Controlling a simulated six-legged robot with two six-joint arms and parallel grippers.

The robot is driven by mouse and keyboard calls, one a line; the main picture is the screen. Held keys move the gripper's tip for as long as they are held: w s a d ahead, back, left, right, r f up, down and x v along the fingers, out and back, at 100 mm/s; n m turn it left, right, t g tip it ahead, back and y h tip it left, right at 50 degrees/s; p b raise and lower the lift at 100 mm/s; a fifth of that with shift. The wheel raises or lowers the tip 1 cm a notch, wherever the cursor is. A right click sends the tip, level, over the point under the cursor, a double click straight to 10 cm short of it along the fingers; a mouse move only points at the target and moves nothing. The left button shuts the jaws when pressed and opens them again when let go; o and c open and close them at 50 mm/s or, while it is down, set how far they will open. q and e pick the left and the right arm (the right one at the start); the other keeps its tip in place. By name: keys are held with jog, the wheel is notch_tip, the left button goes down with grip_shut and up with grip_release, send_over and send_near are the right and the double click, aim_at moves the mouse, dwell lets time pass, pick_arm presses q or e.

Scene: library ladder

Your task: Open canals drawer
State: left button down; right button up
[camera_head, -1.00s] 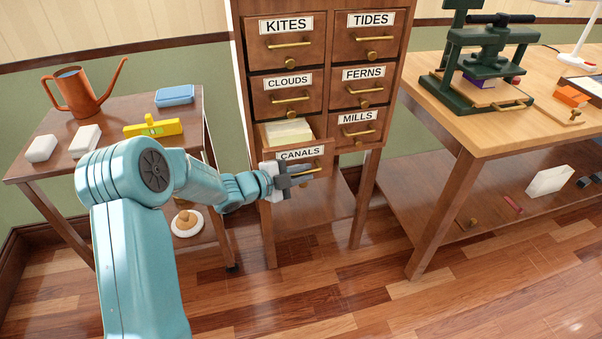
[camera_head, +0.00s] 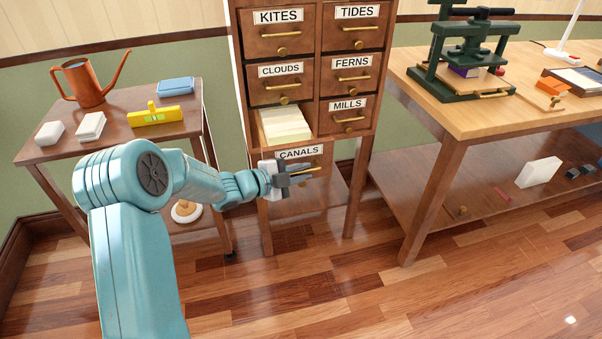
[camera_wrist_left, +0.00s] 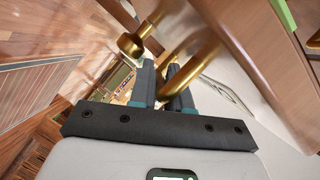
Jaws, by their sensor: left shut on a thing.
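The canals drawer (camera_head: 312,158) is at the bottom left of the wooden card cabinet (camera_head: 240,90). It stands pulled out, with cream cards (camera_head: 284,124) showing inside. My left gripper (camera_head: 300,173) is at its front, shut on the brass handle (camera_head: 313,170). In the left wrist view the gripper's dark fingers (camera_wrist_left: 166,85) close around the brass handle bar (camera_wrist_left: 190,68). A round brass knob (camera_wrist_left: 131,44) sits beside the bar. My right gripper is not in view.
The kites, clouds, tides, ferns and mills drawers are shut. A side table (camera_head: 150,135) at left holds an orange watering can (camera_head: 84,84) and a yellow level (camera_head: 155,116). A workbench (camera_head: 440,118) with a green press (camera_head: 462,62) stands at right. Open floor lies in front.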

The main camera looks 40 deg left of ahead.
pick_arm(q)
jog(key=shift+a, duration=0.1)
jog(key=c, duration=1.5)
grip_release()
jog(key=shift+o, duration=0.3)
jog(key=shift+w, duration=0.1)
jog(key=p+v, duration=0.2)
jog(key=v, duration=1.4)
jog(key=shift+a, duration=0.15)
